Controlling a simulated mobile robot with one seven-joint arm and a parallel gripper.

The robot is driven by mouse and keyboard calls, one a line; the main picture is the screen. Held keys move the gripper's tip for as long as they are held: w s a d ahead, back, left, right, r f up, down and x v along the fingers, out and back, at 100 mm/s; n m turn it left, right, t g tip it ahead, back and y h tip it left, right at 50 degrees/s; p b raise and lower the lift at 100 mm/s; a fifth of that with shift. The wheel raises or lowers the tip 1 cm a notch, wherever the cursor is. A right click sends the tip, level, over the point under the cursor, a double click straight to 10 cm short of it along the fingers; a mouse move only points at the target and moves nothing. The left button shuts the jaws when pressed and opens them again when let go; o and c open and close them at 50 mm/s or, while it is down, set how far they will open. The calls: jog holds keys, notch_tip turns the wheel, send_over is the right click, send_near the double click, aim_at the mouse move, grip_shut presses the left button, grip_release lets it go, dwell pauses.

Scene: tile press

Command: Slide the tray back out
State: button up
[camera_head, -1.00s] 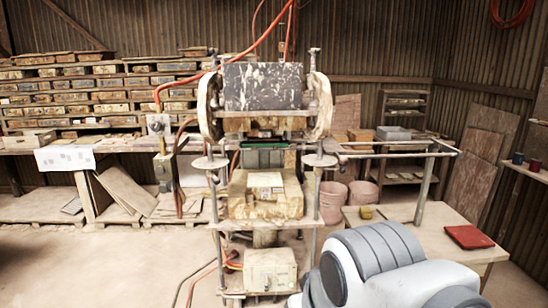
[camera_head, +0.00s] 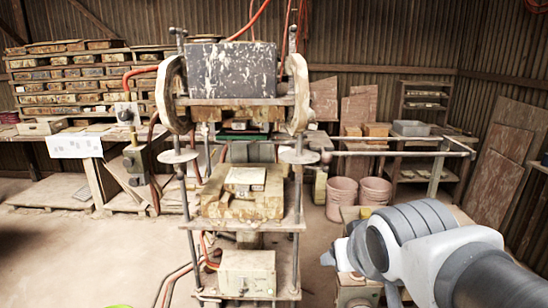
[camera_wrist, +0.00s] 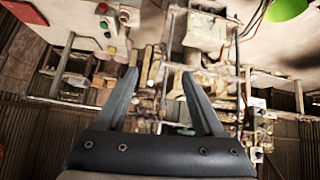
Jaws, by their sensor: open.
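The press (camera_head: 230,85) stands in the middle of the head view, with a spattered grey block at its top. Below the head, a stained yellowish block stack (camera_head: 215,207) with a pale piece on top (camera_head: 244,176) rests on the press's lower plate (camera_head: 288,222). I cannot tell which of these parts is the tray. My gripper is open and empty in the wrist view (camera_wrist: 159,76), its fingers apart and pointing toward the press area. In the head view my arm reaches in from the right, and the gripper is right of the press, clear of the block stack.
A panel with red and green buttons (camera_wrist: 104,22) shows at the wrist view's upper left. A box (camera_head: 246,272) sits low in the press frame. A horizontal rail (camera_head: 390,153) runs right from the press. Two pinkish buckets (camera_head: 358,192) stand behind.

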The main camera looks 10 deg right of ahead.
jog(key=w+d+r+t+h+b, duration=0.1)
jog(key=w+d+r+t+b, duration=0.2)
jog(key=w+d, duration=0.5)
jog(key=n+t+y+b, duration=0.3)
jog(key=t, duration=0.3)
send_near(329, 161)
jog(key=w, duration=1.2)
jog(key=shift+a+f, duration=0.1)
jog(key=shift+a, duration=0.05)
grip_shut()
dwell(0.5)
